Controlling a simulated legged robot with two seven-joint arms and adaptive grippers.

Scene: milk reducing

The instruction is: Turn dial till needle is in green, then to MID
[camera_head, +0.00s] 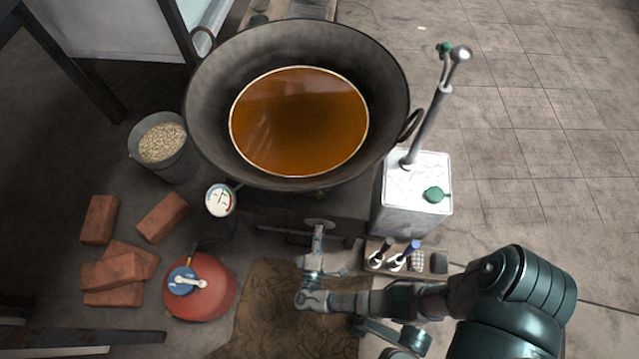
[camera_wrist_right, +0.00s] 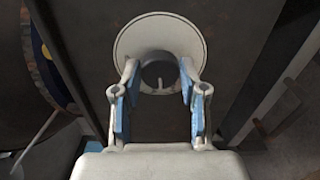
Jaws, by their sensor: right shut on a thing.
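The dial (camera_head: 318,223) sits on the front of the dark stove below the big wok. In the right wrist view its pale round flange and darker knob (camera_wrist_right: 158,70) are straight ahead. My right gripper (camera_head: 318,234) is at the dial, its two blue-padded fingers (camera_wrist_right: 160,88) on either side of the knob and shut on it. The round gauge (camera_head: 221,199) with the needle stands left of the dial. Its face has green and red at the edge, but the needle is too small to read surely. I see no MID mark. My left gripper is not in view.
The wok (camera_head: 200,110) holds amber liquid (camera_head: 300,120). A red tank (camera_head: 215,300), bricks (camera_head: 115,272) and a bucket (camera_head: 161,142) are at left. A white can (camera_head: 420,185) with a pump and a small tool tray (camera_head: 438,262) are right of the stove.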

